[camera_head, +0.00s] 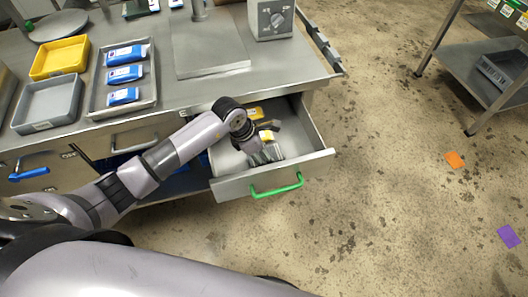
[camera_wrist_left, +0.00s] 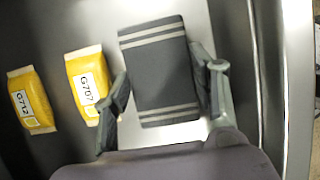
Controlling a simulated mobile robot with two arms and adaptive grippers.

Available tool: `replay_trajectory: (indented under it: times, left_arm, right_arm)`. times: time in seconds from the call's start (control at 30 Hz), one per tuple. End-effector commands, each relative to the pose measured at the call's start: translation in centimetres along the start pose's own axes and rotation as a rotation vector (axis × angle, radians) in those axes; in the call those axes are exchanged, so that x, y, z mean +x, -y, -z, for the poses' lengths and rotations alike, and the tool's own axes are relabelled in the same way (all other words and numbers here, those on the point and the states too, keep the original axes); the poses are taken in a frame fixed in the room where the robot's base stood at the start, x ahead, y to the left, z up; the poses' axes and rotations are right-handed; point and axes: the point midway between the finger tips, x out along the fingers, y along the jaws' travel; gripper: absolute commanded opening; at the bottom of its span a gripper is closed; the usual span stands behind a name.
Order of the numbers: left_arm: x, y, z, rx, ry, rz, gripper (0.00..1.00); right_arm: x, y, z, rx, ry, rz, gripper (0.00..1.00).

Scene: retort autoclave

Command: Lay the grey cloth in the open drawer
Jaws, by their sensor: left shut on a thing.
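The drawer (camera_head: 228,190) with a green handle (camera_head: 277,186) is pulled out from under the steel bench. My left gripper (camera_head: 264,147) is over its inside. In the left wrist view, the gripper (camera_wrist_left: 163,80) is shut on the folded grey cloth (camera_wrist_left: 160,70), which has light stripes near both ends. One finger is at each side of it. In the head view, the cloth (camera_head: 268,156) is partly hidden by the gripper. I cannot tell whether it touches the drawer floor. My right gripper is not in view.
Two yellow packs, one marked G707 (camera_wrist_left: 88,85) and one G712 (camera_wrist_left: 30,100), lie in the drawer beside the cloth. On the bench are a yellow tray (camera_head: 60,57), a grey tray (camera_head: 46,104) and a steel tray (camera_head: 150,92) with blue-and-white packs.

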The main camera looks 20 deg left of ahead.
Motion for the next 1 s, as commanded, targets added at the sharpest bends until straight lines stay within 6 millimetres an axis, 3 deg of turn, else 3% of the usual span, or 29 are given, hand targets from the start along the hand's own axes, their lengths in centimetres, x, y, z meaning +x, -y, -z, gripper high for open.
replay_trajectory:
  times: [0.13,0.17,0.47,0.8,1.0]
  left_arm:
    - [0.4,0.0,0.2,0.0,0.0,0.0,0.3]
    - [0.4,0.0,0.1,0.0,0.0,0.0,0.54]
    - [0.2,0.0,0.1,0.0,0.0,0.0,0.73]
    - [0.0,0.0,0.0,0.0,0.0,0.001,0.73]
    - [-2.5,-0.2,0.0,0.003,0.0,-0.004,0.73]
  right_arm:
    - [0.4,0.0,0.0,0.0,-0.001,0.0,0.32]
    - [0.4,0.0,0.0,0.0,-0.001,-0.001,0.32]
    - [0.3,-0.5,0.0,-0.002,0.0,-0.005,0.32]
    - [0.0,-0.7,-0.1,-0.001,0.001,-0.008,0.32]
    - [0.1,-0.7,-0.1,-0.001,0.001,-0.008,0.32]
